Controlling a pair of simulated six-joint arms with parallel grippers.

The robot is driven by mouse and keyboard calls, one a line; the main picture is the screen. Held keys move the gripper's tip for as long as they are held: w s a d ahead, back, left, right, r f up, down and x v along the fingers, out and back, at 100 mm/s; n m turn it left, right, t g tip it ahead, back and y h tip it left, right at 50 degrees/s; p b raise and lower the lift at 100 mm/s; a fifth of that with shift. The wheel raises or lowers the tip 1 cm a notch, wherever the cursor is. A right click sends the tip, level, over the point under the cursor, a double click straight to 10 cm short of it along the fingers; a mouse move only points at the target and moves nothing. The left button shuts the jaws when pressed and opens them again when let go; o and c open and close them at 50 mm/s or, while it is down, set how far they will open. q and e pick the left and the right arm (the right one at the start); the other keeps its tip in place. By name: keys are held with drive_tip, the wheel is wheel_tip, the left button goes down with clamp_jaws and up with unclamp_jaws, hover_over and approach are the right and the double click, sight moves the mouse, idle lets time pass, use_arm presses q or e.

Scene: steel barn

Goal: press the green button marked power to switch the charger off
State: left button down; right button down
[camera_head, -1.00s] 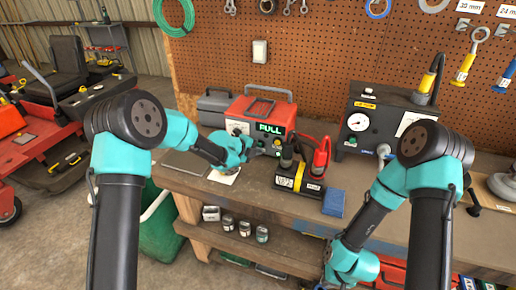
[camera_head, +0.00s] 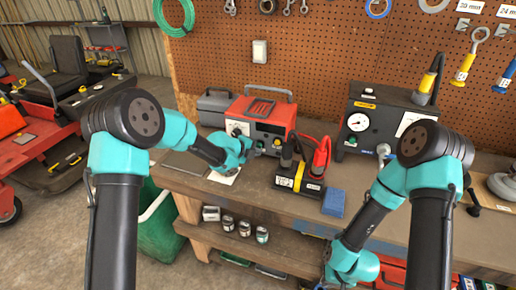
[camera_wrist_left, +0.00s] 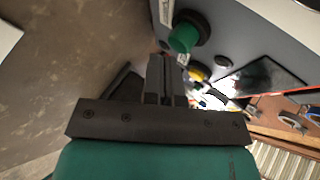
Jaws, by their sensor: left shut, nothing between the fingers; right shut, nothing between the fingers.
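The charger is a red and grey box (camera_head: 289,111) with a top handle, at the back of the bench in the head view. Its front display (camera_head: 269,128) is dark. My left gripper (camera_head: 256,151) is at the charger's front, its fingers small and partly hidden by my wrist. In the left wrist view the shut fingers (camera_wrist_left: 166,72) point at the grey front panel, with nothing between them. A round green button (camera_wrist_left: 184,37) stands out just beyond and right of the tips; I cannot tell if they touch. Its marking is not readable. My right gripper's fingers are out of view.
A black and yellow battery (camera_head: 299,181) with black and red clamps stands right of the charger. A dark box with a gauge (camera_head: 378,122) stands further right. A flat grey item (camera_head: 186,164) lies at the bench's left.

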use_arm(q)
drive_tip(key=shift+s+a, duration=0.15)
drive_tip(key=shift+s, duration=0.4)
drive_tip(key=shift+s, duration=0.15)
drive_tip(key=shift+s+a, duration=0.3)
drive_tip(key=shift+s, duration=0.6)
drive_tip(key=shift+s+a, duration=0.35)
drive_tip(key=shift+s, duration=0.55)
drive_tip(key=shift+s+a, duration=0.3)
drive_tip(key=shift+s, duration=0.6)
